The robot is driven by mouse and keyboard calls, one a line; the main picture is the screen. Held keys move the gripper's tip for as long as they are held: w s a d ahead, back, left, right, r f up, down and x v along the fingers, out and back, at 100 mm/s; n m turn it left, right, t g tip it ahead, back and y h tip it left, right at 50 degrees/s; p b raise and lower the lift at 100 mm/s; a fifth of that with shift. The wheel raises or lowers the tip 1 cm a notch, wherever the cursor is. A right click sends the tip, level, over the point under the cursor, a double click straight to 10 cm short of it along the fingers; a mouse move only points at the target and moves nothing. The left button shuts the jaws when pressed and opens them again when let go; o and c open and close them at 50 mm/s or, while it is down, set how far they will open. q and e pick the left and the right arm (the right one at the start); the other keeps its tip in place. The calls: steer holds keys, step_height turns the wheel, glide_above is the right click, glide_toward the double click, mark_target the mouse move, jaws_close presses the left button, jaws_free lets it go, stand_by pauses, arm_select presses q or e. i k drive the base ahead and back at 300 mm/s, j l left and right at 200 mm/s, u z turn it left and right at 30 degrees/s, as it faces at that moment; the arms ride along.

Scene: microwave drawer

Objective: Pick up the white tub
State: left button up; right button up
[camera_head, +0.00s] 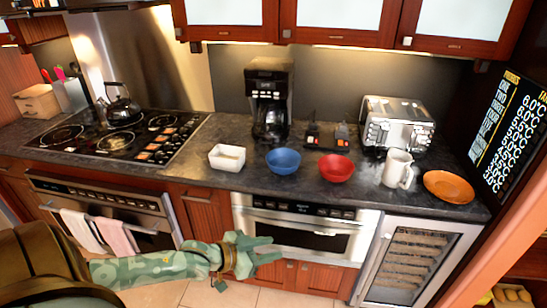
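The white tub (227,157) is a small square open container standing upright on the dark countertop, left of a blue bowl. My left gripper (277,248) is in front of the microwave drawer, below the countertop edge in the picture. Its two fingers point right and are spread apart, with nothing seen between them. It is below and slightly right of the tub in the picture and apart from it. The inside of the tub is only partly visible. My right gripper is not in view.
The blue bowl (283,161), red bowl (336,168), white mug (397,170) and orange plate (448,187) line the counter. A coffee maker (269,95) and toaster (397,122) stand behind. The stove (120,137) lies left. The microwave drawer (300,232) is shut.

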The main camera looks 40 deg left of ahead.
mark_target(222, 156)
steer(key=j+z, duration=0.4)
steer(key=k+j+z, duration=0.1)
steer(key=j+z, duration=0.25)
steer(key=j, duration=0.3)
steer(key=k+j+z, duration=0.1)
steer(key=j+z, duration=0.3)
steer(key=k+j, duration=0.15)
steer(key=j, duration=0.3)
steer(key=k+j+z, duration=0.1)
steer(key=j, duration=0.35)
steer(key=k+j, duration=0.2)
steer(key=j, duration=0.2)
steer(key=k+j+z, duration=0.1)
steer(key=j, duration=0.35)
steer(key=k+j, duration=0.25)
steer(key=j, duration=0.15)
steer(key=k+j+z, duration=0.1)
steer(key=j, duration=0.35)
steer(key=k+j, duration=0.3)
steer(key=j+z, duration=0.05)
steer(key=j, duration=0.05)
